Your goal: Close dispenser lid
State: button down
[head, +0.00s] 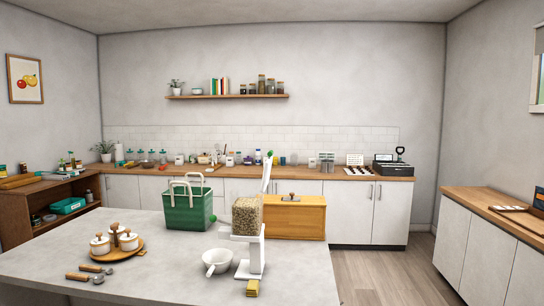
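The dispenser (247,216) stands on the grey island counter, right of the middle of the picture. Its box looks full of grain or seeds, on a white stand with a foot (250,270). A thin white panel (266,178) rises nearly upright, slightly tilted, from the top of the box; it looks like the lid, standing open. A green bit shows at the panel's upper end; I cannot tell if it belongs to it. My gripper is not in this view.
A white bowl with a handle (217,262) sits left of the dispenser's foot, and a small yellowish block (252,288) in front. A green basket (188,210) and a wooden box (295,220) stand close behind. A wooden tray with lidded pots (122,255) is at left.

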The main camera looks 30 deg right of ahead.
aim_at(267, 164)
jog(key=z, duration=0.05)
jog(key=i, duration=1)
jog(key=u, duration=0.05)
